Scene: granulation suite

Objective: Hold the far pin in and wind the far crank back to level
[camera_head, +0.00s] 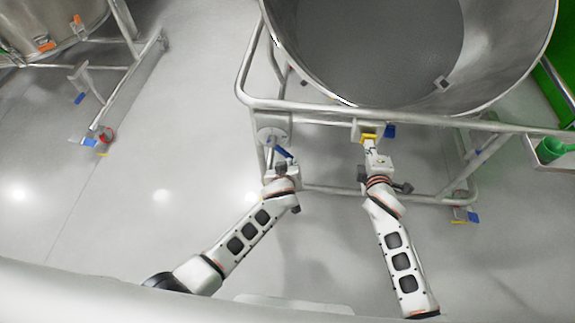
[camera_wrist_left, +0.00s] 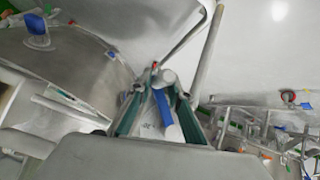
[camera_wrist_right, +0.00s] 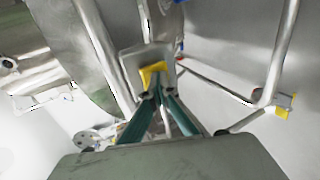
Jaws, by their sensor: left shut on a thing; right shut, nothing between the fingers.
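The crank shows in the head view as a round grey disc (camera_head: 272,134) with a blue part (camera_head: 284,153), on the left end of the tub's frame. My left gripper (camera_head: 280,163) is shut on the crank there. In the left wrist view a blue part (camera_wrist_left: 162,107) and a grey rounded end lie between its fingers; the exact grip is partly hidden. The yellow pin (camera_head: 369,137) sits on a bracket under the front rail. My right gripper (camera_head: 372,150) is shut and empty, its tips at the yellow pin (camera_wrist_right: 152,73), seemingly touching it.
A large steel tub (camera_head: 480,60) stands in a tubular frame (camera_head: 310,106) just beyond both grippers. A blue part (camera_head: 389,131) sits right of the pin. Another steel vessel (camera_head: 45,30) on a wheeled frame stands at the far left. The floor between them is clear.

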